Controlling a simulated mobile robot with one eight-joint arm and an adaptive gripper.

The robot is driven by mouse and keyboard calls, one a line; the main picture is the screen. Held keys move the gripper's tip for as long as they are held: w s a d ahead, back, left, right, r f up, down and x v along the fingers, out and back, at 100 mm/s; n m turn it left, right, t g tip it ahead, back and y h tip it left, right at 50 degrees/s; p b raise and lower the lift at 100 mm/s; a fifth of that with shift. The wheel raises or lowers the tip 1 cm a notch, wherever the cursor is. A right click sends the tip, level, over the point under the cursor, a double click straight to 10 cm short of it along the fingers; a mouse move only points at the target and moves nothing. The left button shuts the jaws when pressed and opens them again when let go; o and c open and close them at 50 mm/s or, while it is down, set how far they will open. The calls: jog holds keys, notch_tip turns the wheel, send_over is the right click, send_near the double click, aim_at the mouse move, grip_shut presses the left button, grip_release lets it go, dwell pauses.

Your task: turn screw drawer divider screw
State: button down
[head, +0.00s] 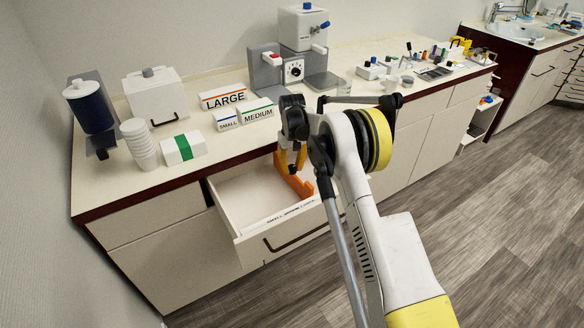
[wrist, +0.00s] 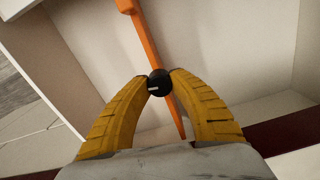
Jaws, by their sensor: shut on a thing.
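The orange drawer divider (head: 306,189) stands inside the open white drawer (head: 236,215). It also shows in the wrist view (wrist: 146,42) as an orange bar running down between the fingers. The divider screw (wrist: 159,83) has a round black head with a short pale mark, and it sits over the orange bar. My gripper (wrist: 159,81) has yellow fingers whose tips are shut on the screw's head from both sides.
Signs reading LARGE (head: 222,97), SMALL (head: 227,119) and MEDIUM (head: 258,113) stand on the counter behind the drawer. A grey and white machine with a dial (head: 293,70) stands at the back. The drawer's left part is empty. The drawer front has a dark handle (head: 295,238).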

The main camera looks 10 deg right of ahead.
aim_at(292, 167)
jog(key=n, duration=0.5)
jog(key=shift+n, duration=0.4)
dwell(0.3)
jog(key=c, duration=1.1)
grip_release()
notch_tip(292, 167, up, 12)
